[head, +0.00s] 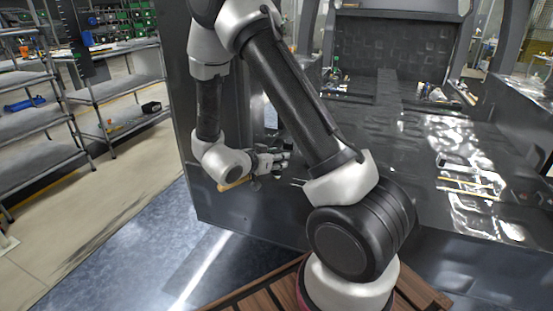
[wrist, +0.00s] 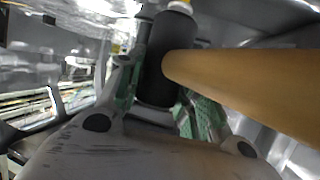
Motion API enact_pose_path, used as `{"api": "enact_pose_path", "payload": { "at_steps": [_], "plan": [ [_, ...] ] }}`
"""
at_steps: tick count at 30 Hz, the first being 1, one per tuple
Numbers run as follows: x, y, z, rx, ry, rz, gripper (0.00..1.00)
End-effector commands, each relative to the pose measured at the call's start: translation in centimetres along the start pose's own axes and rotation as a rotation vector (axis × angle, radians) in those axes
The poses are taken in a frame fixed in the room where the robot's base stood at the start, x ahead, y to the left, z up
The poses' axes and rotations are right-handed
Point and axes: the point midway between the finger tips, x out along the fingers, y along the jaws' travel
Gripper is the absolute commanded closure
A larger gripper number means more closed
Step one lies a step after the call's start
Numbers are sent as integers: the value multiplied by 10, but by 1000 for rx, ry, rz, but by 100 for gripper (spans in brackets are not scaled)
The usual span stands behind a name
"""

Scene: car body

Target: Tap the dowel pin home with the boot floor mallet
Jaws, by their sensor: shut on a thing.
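My gripper (head: 270,163) is beside the near left side of the dark car body in the head view. It is shut on the mallet, whose tan wooden handle (head: 234,184) sticks out low to the left. In the wrist view the handle (wrist: 245,85) runs in large from the right edge to a rounded end in front of a dark cylinder with a pale top. That cylinder stands between the green-padded fingers of my gripper (wrist: 162,95). Whether it is the mallet's head I cannot tell. I cannot make out the dowel pin in either view.
The dark car body (head: 240,195) fills the middle and right. Small tan bars (head: 465,188) lie on its glossy floor at the right, with small items further back. Metal shelves (head: 110,92) stand at the left. The floor between shelves and car body is clear.

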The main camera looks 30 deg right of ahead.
Motion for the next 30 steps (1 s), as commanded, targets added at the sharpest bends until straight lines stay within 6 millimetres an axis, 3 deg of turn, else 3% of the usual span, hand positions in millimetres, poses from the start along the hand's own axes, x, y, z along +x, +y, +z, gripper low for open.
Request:
{"api": "enact_pose_path", "payload": {
  "at_steps": [10,21,30],
  "plan": [
    [0,0,-2,1,1,-1,100],
    [-15,0,-39,3,1,-1,100],
    [-16,0,-40,0,0,0,100]
  ]
}}
